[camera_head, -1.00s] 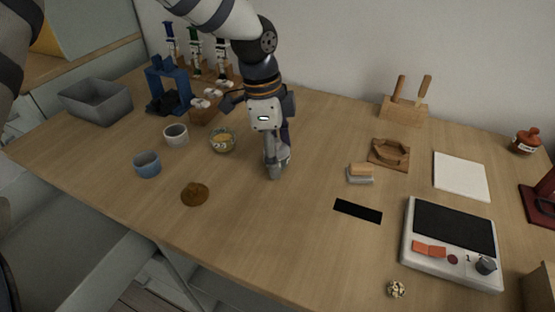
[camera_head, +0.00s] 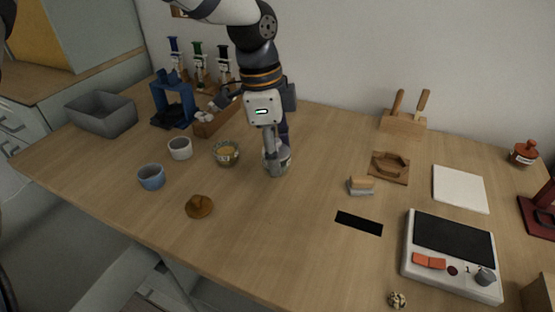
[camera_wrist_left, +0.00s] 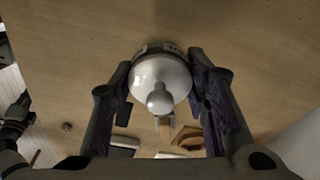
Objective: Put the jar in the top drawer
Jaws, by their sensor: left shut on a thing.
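A pale, shiny jar (camera_head: 280,160) with a rounded, knobbed lid stands upright near the middle of the table. My left gripper (camera_head: 273,160) points down over it, with its fingers on either side. The left wrist view shows the jar's lid (camera_wrist_left: 161,82) between the two fingers (camera_wrist_left: 160,95), which are shut on it. The jar's lower body is mostly hidden by the gripper and lid; I cannot tell whether it touches the table. A pale cabinet with drawer fronts (camera_head: 18,122) shows at the far left, partly cut off. My right gripper is not in view.
A glass bowl (camera_head: 226,153), white cup (camera_head: 180,148), blue cup (camera_head: 151,177) and brown lump (camera_head: 199,206) lie left of the jar. A grey bin (camera_head: 103,113) stands far left. A scale-like device (camera_head: 452,255) and a red-brown jar (camera_head: 523,154) are at right.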

